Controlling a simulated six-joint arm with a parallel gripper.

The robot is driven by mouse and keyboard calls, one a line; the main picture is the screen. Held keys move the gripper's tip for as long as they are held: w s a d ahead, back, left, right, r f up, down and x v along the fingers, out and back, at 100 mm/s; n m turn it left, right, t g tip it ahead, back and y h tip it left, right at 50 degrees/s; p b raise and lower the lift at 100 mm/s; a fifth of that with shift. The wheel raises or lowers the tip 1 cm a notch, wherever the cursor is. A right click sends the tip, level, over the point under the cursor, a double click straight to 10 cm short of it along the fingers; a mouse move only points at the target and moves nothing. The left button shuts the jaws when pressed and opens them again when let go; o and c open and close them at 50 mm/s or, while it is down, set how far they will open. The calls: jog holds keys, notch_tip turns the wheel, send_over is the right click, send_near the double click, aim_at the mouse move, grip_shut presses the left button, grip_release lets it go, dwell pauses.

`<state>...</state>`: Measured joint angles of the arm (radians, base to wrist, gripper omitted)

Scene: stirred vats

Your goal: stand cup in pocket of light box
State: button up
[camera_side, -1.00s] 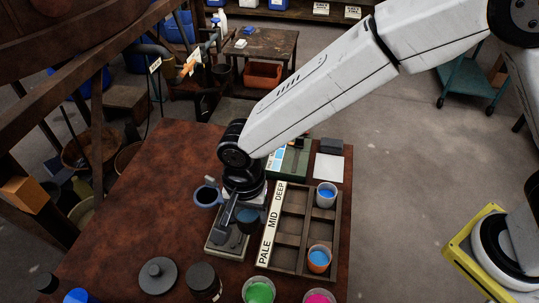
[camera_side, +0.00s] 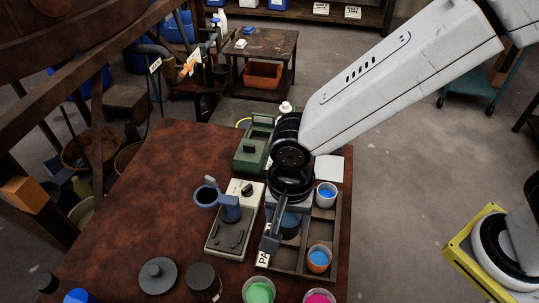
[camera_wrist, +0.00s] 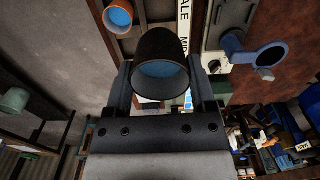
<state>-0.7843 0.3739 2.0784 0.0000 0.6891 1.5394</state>
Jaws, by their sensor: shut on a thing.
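My gripper (camera_side: 283,226) is shut on a dark cup (camera_wrist: 162,52) with blue liquid in it; the wrist view shows the cup between both fingers. In the side view the cup (camera_side: 290,224) hangs over the divided wooden tray (camera_side: 296,267), covering most of its label strip; its exact height is unclear. A grey box with a knob and a blue ring holder (camera_side: 228,236) stands just left of my gripper. A green box (camera_side: 251,150) stands behind, partly hidden by my wrist. I cannot tell for sure which is the light box; no pocket shows clearly.
A white cup with blue liquid (camera_side: 326,196) and an orange cup with blue liquid (camera_side: 319,259) stand in the tray's right column. Cups of green (camera_side: 259,291) and pink liquid (camera_side: 319,297) stand at the front. Dark round containers (camera_side: 203,280) stand front left. The table's left is clear.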

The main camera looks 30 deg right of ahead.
dwell(0.4)
jog(key=w+d+f, duration=0.1)
jog(key=w+d, duration=1.6)
jog(key=w, duration=0.5)
jog(key=shift+w+d+f, duration=0.15)
jog(key=shift+d+f, duration=0.2)
jog(key=shift+d, duration=0.05)
jog(key=shift+w, duration=0.1)
jog(key=shift+w+a+f, duration=0.35)
jog(key=shift+w+f, duration=1.2)
jog(key=shift+w, duration=0.65)
jog(key=shift+w+a+f, duration=0.35)
jog(key=shift+w+f, duration=1.25)
jog(key=shift+w, duration=0.6)
jog(key=shift+w+a+f, duration=0.35)
jog(key=shift+w+f, duration=1.2)
jog(key=shift+w, duration=0.65)
